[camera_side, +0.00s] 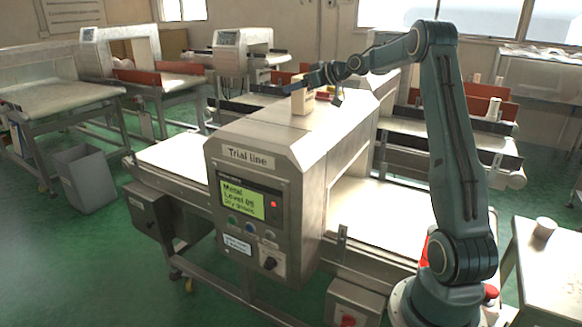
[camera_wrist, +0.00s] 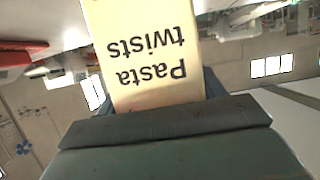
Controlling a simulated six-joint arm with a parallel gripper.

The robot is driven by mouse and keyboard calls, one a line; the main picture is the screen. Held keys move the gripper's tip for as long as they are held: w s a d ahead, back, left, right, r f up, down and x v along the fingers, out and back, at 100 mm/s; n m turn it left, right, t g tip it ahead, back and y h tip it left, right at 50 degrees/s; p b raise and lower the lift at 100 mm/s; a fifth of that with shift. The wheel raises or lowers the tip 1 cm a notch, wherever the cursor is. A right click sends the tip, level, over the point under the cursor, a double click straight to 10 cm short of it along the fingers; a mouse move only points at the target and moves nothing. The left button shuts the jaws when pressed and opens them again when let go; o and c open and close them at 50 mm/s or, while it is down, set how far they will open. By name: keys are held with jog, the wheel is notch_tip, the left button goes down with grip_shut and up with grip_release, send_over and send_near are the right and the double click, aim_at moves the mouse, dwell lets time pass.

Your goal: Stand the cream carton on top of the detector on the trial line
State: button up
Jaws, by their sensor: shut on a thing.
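The cream carton (camera_side: 302,103) is upright at the top of the detector (camera_side: 318,128) labelled "Trial line". I cannot tell whether its base touches the top or is slightly above it. My gripper (camera_side: 298,86) is shut on the carton near its upper end, reaching in from the right. In the wrist view the carton (camera_wrist: 150,55) is between the jaws, with the words "Pasta twists" upside down. The jaws are partly hidden behind my gripper's body there.
The conveyor belt (camera_side: 400,207) runs through the detector. Other detectors and red-sided conveyors stand behind. A grey bin (camera_side: 88,180) is on the left, and a side table (camera_side: 548,265) with a small cup (camera_side: 544,228) is at right.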

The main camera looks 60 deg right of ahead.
jog(key=o, duration=1.1)
jog(key=shift+f, duration=0.1)
jog(key=shift+s+r, duration=0.35)
jog(key=shift+s, duration=0.1)
jog(key=shift+v, duration=3.3)
